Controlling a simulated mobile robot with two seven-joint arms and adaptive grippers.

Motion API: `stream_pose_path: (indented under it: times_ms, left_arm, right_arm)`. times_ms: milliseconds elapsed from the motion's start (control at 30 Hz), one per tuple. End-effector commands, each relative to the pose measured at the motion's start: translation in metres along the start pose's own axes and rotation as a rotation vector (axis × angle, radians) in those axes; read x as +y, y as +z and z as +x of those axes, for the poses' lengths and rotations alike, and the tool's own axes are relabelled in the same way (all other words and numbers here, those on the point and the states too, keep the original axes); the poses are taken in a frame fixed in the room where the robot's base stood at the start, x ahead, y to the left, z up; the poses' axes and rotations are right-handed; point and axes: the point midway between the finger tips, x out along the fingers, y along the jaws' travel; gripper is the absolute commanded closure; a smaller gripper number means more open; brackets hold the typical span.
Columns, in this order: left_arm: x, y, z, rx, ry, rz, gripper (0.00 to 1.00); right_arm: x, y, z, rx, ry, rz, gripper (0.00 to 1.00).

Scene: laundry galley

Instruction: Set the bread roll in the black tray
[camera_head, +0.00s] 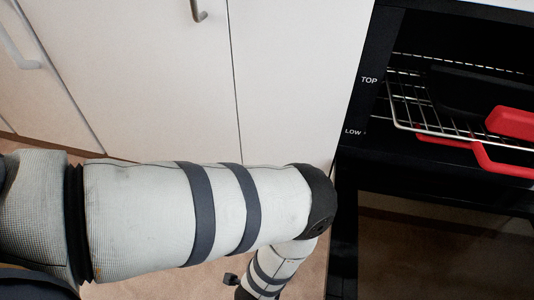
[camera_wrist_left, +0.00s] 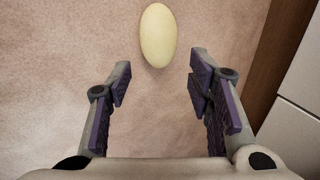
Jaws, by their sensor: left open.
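A smooth pale yellow oval (camera_wrist_left: 158,35), apparently the bread roll, lies on the pinkish-beige floor at the top of the left wrist view. My left gripper (camera_wrist_left: 159,82) is open and empty, its two purple-padded fingers pointing toward the oval, which is just beyond the fingertips and between their lines. In the head view my left arm comes in from the left and bends down, and its gripper is out of sight. A black flat thing (camera_head: 470,90), possibly the black tray, is on the wire rack at the right, partly cut off by the frame edge. My right gripper is not in view.
The black oven (camera_head: 350,200) stands open at the right, with a wire rack (camera_head: 410,115) and red handle-like parts (camera_head: 510,122) sticking out. Pale cabinet doors (camera_head: 290,70) with metal handles stand behind my arm. A cabinet edge (camera_wrist_left: 265,70) borders the floor in the wrist view.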

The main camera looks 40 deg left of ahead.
Motion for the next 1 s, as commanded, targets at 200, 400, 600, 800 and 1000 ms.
stream_pose_path:
  times_ms: [200, 400, 600, 800, 1000]
  left_arm:
    - [0.004, 0.003, 0.046, -0.004, 0.006, -0.002, 0.53]
    - [0.006, 0.007, 0.079, -0.005, 0.007, -0.004, 0.53]
    - [0.004, 0.007, 0.102, -0.003, 0.005, -0.002, 0.53]
    - [0.003, 0.006, 0.1, -0.002, 0.004, -0.002, 0.53]
    - [0.003, 0.006, 0.1, -0.002, 0.004, -0.002, 0.9]
  right_arm:
    - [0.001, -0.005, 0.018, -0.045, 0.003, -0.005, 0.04]
    - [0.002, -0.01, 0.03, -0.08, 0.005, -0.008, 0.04]
    - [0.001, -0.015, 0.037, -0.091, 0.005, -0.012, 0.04]
    - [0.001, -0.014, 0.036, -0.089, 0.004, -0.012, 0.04]
    - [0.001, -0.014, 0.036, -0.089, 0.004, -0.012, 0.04]
